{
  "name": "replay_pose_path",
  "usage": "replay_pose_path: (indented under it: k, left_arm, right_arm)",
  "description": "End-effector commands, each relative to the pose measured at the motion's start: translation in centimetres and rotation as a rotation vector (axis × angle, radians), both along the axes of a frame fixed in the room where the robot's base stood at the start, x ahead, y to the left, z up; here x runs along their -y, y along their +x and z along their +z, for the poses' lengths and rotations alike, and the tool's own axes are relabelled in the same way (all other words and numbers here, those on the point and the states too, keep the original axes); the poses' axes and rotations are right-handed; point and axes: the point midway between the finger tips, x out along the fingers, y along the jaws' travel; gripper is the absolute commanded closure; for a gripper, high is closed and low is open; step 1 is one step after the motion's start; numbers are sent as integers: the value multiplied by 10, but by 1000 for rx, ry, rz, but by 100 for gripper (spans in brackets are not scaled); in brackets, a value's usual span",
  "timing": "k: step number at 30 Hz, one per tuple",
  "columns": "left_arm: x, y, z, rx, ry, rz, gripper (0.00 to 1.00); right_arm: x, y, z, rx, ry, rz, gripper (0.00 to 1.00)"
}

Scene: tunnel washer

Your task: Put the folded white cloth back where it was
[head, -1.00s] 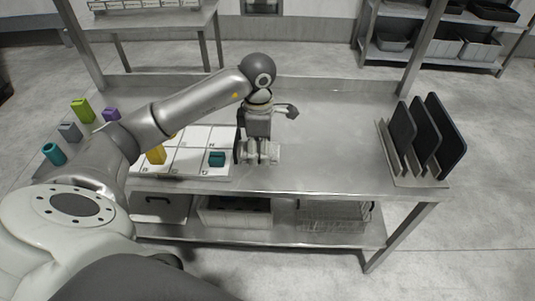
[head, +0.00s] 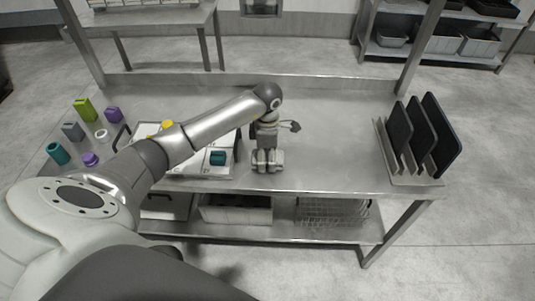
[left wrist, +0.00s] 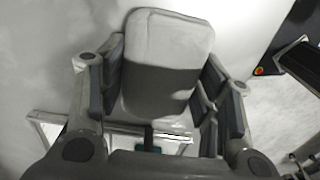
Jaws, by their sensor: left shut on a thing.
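My left gripper (head: 267,166) hangs over the steel table, just right of the white gridded board, with its fingers pointing down. It is shut on the folded white cloth (left wrist: 167,42), a pale slab with rounded corners between the finger pads in the left wrist view. My fingers (left wrist: 160,95) press on its two sides. In the head view the cloth is mostly hidden by the fingers, and I cannot tell whether it touches the table. My right gripper is not in view.
The gridded board (head: 190,170) carries a teal block (head: 218,158) and a yellow piece (head: 167,126). Several coloured pieces stand at the left, including a green block (head: 85,110). A rack of dark panels (head: 421,128) stands at the right. The table between gripper and rack is clear.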

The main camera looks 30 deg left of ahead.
Motion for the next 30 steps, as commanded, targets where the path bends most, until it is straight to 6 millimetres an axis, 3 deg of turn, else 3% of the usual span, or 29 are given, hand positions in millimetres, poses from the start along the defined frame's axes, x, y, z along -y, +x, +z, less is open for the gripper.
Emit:
replay_pose_path:
  k: [7, 8, 12, 24, 30]
  left_arm:
    - [0, 0, -4, 1, 1, 0, 61]
    - [0, 0, -3, 1, 0, 0, 39]
    - [0, 0, -3, 1, 1, 0, 21]
    - [0, 0, 0, 1, -1, 0, 20]
    - [-1, 1, 26, 6, 3, -1, 20]
  right_arm:
    - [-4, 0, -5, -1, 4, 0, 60]
    - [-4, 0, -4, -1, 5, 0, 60]
    - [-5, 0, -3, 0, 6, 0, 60]
    - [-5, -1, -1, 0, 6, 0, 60]
    - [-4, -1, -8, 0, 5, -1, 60]
